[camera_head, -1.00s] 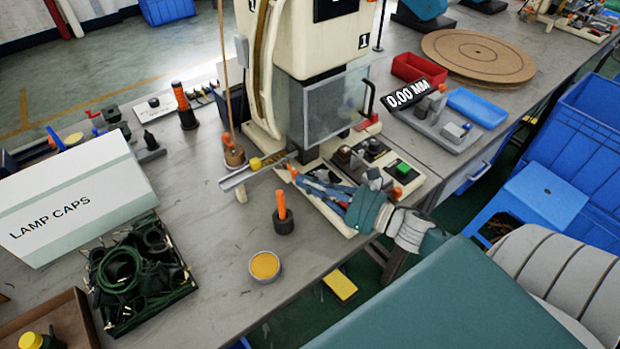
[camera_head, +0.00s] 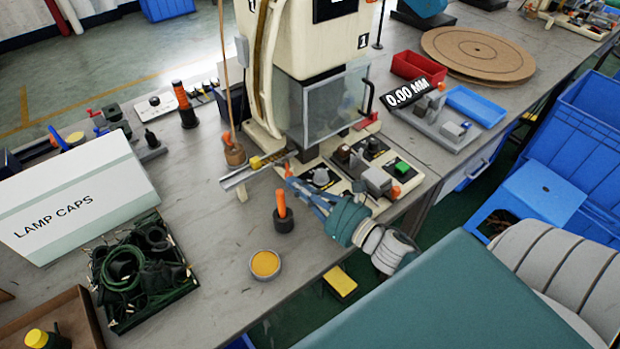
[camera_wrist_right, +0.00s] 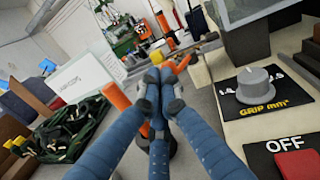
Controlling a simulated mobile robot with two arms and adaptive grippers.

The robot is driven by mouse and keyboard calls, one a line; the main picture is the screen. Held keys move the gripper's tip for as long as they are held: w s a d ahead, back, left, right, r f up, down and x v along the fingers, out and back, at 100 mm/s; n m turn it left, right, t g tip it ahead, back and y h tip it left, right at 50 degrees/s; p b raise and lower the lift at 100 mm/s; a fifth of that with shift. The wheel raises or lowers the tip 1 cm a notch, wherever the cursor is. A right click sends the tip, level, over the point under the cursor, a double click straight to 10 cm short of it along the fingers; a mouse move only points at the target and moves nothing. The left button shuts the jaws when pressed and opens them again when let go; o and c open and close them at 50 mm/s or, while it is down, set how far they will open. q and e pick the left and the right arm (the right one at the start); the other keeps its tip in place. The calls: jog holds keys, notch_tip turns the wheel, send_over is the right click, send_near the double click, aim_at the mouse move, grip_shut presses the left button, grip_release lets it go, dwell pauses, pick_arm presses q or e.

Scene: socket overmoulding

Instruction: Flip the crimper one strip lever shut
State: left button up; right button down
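Crimper one (camera_head: 318,55) is the cream press marked 1, with a clear guard over its front. A metal strip rail (camera_head: 258,171) with a yellow piece on it sticks out at its lower left. A small orange-red piece (camera_wrist_right: 181,63), perhaps the strip lever, shows at the rail just beyond my fingertips in the wrist view; its angle is unclear. My right gripper (camera_head: 291,182) is at the rail's near right end. Its blue fingers (camera_wrist_right: 159,76) lie together, with nothing visible between them. Contact with the orange-red piece is unclear. My left gripper is out of view.
An orange-handled tool in a black holder (camera_head: 283,212) stands close to my right fingers. A yellow-filled round tin (camera_head: 265,264) is in front. A grey dial (camera_wrist_right: 257,86) and a red OFF button (camera_wrist_right: 297,164) lie right of the gripper. A LAMP CAPS box (camera_head: 80,200) stands left.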

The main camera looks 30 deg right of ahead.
jog(key=shift+w+a, duration=0.25)
jog(key=shift+a, duration=0.35)
jog(key=shift+w+a, duration=0.25)
jog(key=shift+a, duration=0.35)
jog(key=shift+w+a, duration=0.1)
jog(key=shift+a, duration=0.05)
jog(key=v, duration=1.2)
jog(key=shift+a, duration=0.1)
